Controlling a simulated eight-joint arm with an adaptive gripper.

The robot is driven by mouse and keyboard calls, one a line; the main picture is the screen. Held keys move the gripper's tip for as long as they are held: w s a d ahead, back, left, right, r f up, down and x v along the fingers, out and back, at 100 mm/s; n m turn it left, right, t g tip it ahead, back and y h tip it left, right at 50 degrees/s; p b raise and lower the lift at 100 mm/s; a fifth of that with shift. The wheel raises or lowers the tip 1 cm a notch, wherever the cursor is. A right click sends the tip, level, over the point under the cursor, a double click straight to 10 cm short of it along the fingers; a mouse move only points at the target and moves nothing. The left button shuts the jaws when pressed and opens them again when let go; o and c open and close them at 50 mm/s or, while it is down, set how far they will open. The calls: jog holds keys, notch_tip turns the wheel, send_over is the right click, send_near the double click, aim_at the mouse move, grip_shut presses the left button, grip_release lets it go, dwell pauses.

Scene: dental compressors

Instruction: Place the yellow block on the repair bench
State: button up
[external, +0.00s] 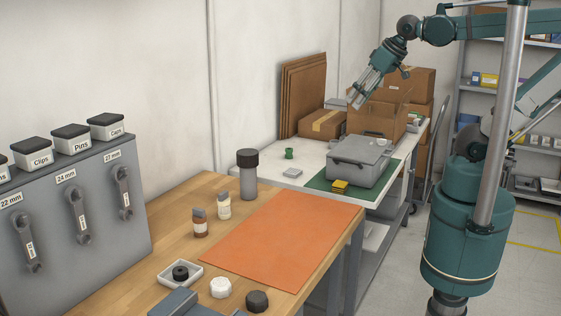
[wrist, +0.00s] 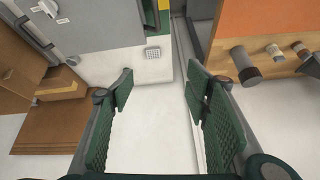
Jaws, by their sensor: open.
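The yellow block (external: 340,187) lies on a green mat (external: 378,190) on the white table, in front of a grey case. In the wrist view a bit of yellow (wrist: 164,4) shows at the top edge, beside the grey case. The wooden bench (external: 167,225) with an orange mat (external: 285,234) stands nearer the camera; I take it as the repair bench. My gripper (external: 356,102) is raised above the far part of the white table, well apart from the block. Its fingers (wrist: 160,82) are spread with nothing between them.
The grey case (external: 359,160) stands right behind the block. A green spool (external: 289,153) and small grey block (external: 295,173) lie left of it. Cardboard boxes (external: 376,110) stand behind. A dark-capped cylinder (external: 248,175), bottles (external: 200,223) and small parts surround the mostly clear orange mat.

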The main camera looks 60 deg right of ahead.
jog(key=w+a+m+g, duration=0.1)
jog(key=m+g, duration=0.1)
jog(key=m, duration=0.1)
jog(key=m+g+h+b, duration=0.2)
jog(key=m+g+h, duration=0.2)
jog(key=m, duration=0.9)
send_over(340, 183)
jog(key=a, duration=0.4)
notch_tip(340, 183, down, 26)
jog(key=shift+d, duration=0.25)
jog(key=shift+x, duration=1.25)
jog(key=shift+d, duration=0.1)
jog(key=shift+b+x, duration=0.95)
jog(key=shift+x, duration=1.6)
jog(key=shift+d+r, duration=0.1)
jog(key=shift+d, duration=0.05)
jog(key=c, duration=1.2)
